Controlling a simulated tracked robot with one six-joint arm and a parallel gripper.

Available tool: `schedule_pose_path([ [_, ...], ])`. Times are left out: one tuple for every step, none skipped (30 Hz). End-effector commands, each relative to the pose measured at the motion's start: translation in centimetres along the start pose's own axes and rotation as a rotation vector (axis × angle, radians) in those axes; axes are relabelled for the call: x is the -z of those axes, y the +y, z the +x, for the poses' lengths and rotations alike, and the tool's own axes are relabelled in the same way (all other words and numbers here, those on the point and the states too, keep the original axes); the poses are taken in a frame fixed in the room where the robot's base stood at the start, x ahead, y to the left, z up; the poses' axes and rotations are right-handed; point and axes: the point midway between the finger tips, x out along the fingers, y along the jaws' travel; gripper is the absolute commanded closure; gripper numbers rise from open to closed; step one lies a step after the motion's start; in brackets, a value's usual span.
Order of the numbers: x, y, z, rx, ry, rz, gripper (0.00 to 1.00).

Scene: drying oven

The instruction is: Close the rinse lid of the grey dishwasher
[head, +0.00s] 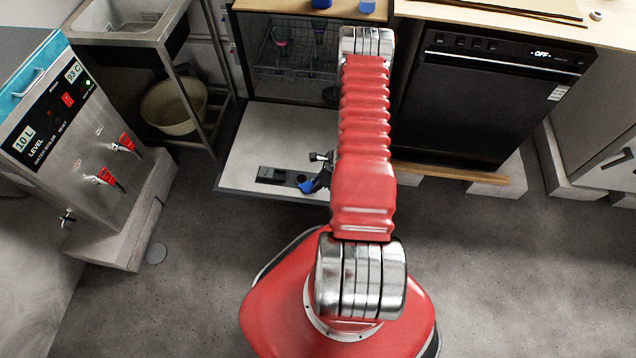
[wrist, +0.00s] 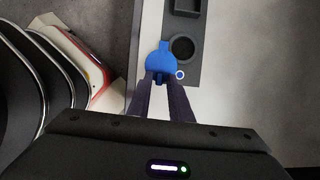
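The grey dishwasher's door (head: 262,138) is folded down flat, with a dark dispenser strip (head: 272,175) near its outer edge. The blue rinse lid (head: 307,184) stands open at the strip's right end. In the wrist view the blue lid (wrist: 162,57) lies left of the round dark rinse opening (wrist: 182,47), which is uncovered. My gripper (wrist: 162,77) is right at the lid; its two dark fingers narrow towards the lid's near end. Whether they pinch it or only overlap it in view is unclear. In the head view my arm partly hides the gripper.
The dishwasher rack (head: 295,60) holds several items behind the door. A black machine (head: 490,95) stands right, a water boiler (head: 75,135) left, and a sink frame with a bucket (head: 175,108) beside the door. The floor in front is clear.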

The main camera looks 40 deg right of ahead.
Motion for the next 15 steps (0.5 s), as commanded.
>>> schedule_pose_path([
  [0.01, 0.00, -0.01, 0.000, 0.000, 0.000, 0.85],
  [0.01, 0.00, -0.01, 0.000, 0.000, 0.000, 0.87],
  [0.01, 0.00, -0.02, 0.000, 0.000, 0.000, 0.90],
  [0.01, 0.00, -0.02, 0.000, 0.000, 0.000, 0.92],
  [0.01, -0.01, -0.02, 0.000, 0.000, 0.000, 0.94],
  [0.01, -0.01, -0.02, 0.000, 0.000, 0.000, 0.97],
  [0.01, -0.01, -0.02, 0.000, 0.000, 0.000, 0.99],
  [0.01, -0.02, -0.02, 0.000, 0.000, 0.000, 1.00],
  [0.01, -0.02, -0.02, 0.000, 0.000, 0.000, 1.00],
  [0.02, -0.03, -0.03, 0.000, 0.000, 0.000, 1.00],
  [0.01, -0.03, -0.03, 0.001, 0.000, 0.000, 1.00],
  [0.02, -0.04, -0.03, 0.001, 0.000, 0.000, 1.00],
  [0.02, -0.04, -0.03, 0.001, 0.000, 0.001, 1.00],
  [0.35, -0.50, -0.18, 0.002, 0.000, 0.000, 1.00],
  [0.25, -0.32, -0.13, 0.001, 0.001, 0.000, 1.00],
])
